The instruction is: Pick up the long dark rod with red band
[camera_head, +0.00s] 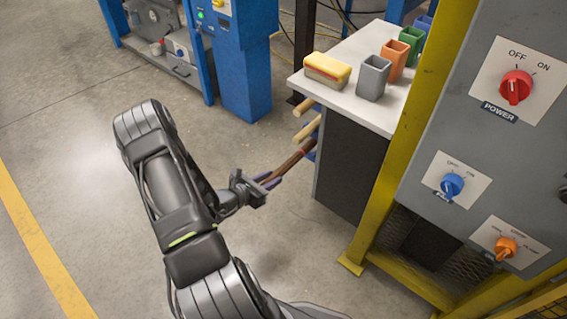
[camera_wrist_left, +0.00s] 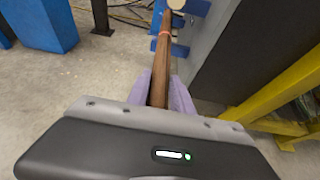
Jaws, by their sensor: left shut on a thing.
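The long dark rod (camera_head: 290,161) is brown wood with a red band near its far part. It also shows in the left wrist view (camera_wrist_left: 161,70), running away from my gripper toward a blue rack peg. My left gripper (camera_head: 262,184) is shut on the near end of the rod, its purple-grey fingers (camera_wrist_left: 163,95) on both sides of it. The far end of the rod lies by the side of the dark cabinet, partly hidden. My right gripper does not show in either view.
Two lighter rods (camera_head: 306,130) stick out above the dark one. A white-topped cabinet (camera_head: 340,52) carries a sponge (camera_head: 327,69) and several coloured cups. A yellow frame (camera_head: 405,140) with a grey switch panel (camera_head: 450,130) stands at right. The floor at left is clear.

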